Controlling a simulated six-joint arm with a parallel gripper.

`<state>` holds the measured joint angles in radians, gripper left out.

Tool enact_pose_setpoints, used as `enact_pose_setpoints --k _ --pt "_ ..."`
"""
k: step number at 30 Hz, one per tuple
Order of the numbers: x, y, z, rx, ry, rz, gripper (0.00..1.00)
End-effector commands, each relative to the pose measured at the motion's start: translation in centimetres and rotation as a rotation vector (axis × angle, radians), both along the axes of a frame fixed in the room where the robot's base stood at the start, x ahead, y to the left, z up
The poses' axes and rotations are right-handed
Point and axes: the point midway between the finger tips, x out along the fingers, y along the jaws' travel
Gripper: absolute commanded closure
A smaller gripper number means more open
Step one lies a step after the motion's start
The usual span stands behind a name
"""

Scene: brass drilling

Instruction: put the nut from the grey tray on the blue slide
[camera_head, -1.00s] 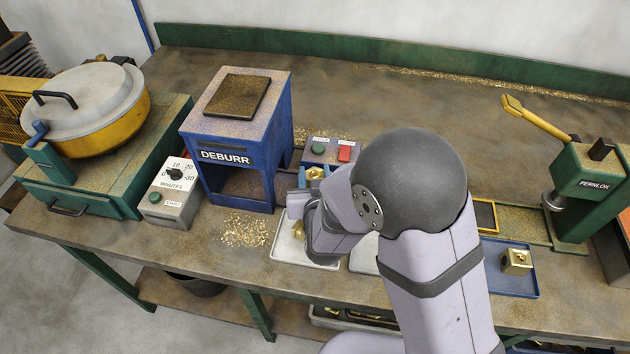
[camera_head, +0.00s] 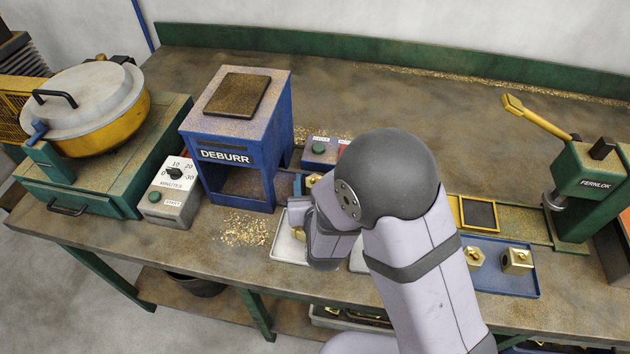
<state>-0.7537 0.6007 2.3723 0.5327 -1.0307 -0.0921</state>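The grey tray (camera_head: 284,252) lies at the front of the bench, partly covered by my arm. A bit of brass (camera_head: 299,235) shows at its back right, and the rest of that piece is hidden. My gripper (camera_head: 322,248) is over the right side of this tray, with its fingers hidden by my own wrist. I cannot see whether it is open or holds anything. The blue slide (camera_head: 298,185) is to the right of the DEBURR machine, mostly behind my arm. A brass nut (camera_head: 312,180) shows in part at the slide.
The blue DEBURR machine (camera_head: 232,150) stands left of my arm. A button box (camera_head: 319,152) is behind the slide. A blue tray (camera_head: 512,282) at right holds two brass pieces. The green FERNLOK press (camera_head: 590,190) stands far right. Brass chips (camera_head: 245,230) lie left of the grey tray.

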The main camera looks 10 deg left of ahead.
Motion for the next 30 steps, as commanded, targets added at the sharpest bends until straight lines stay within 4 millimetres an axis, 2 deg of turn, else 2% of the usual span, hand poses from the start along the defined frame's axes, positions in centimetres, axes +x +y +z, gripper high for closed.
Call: enact_pose_setpoints --k 8,21,30 --pt "-0.1 0.0 0.4 0.0 0.0 0.001 0.45" --pt "-4.5 -1.1 2.2 0.001 -0.002 0.003 0.45" --pt "-5.3 -1.4 2.9 -0.005 0.004 -0.003 0.45"
